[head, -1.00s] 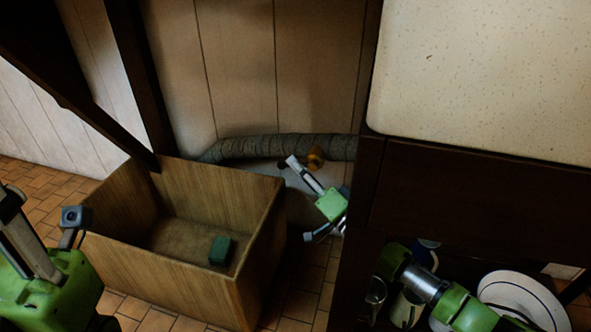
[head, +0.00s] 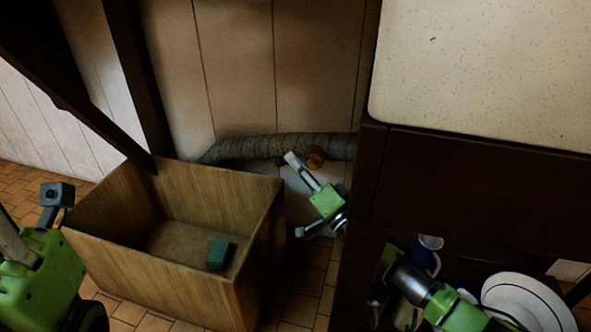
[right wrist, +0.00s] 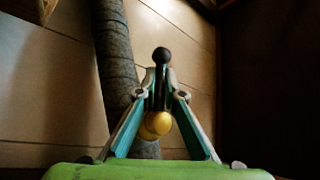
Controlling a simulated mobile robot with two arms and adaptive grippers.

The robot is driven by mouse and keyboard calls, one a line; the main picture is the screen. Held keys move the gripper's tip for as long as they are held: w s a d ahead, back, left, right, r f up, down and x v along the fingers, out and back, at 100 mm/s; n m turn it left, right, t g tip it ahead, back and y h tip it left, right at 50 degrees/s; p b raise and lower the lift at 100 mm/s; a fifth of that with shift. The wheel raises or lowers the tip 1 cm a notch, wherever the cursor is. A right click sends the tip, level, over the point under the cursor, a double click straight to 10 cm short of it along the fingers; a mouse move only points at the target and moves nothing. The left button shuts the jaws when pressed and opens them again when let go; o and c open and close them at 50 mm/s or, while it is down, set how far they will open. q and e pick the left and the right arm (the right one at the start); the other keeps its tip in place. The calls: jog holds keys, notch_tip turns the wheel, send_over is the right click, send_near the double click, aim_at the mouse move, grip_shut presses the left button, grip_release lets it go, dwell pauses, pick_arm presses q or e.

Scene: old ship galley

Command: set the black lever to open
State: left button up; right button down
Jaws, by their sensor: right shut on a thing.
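The black lever shows in the right wrist view as a round black knob (right wrist: 162,55) on a dark stem, with a yellow, brass-like part (right wrist: 157,123) behind it, between the fingers. My right gripper (right wrist: 161,82) is shut on the lever, its fingertips on both sides of the stem below the knob.
A grey wrapped pipe (head: 270,147) runs along the wall. An open wooden box (head: 150,279) with a small green block (head: 219,254) stands on the tiled floor. A speckled counter (head: 480,75) is at right, above a shelf with a plate (head: 520,297) and a blue-and-white mug (head: 427,255).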

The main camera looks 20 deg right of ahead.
dwell(0.3)
jog(key=c, duration=2.1)
grip_release()
jog(key=shift+c, duration=0.2)
jog(key=v, duration=1.2)
jog(key=shift+f, duration=0.1)
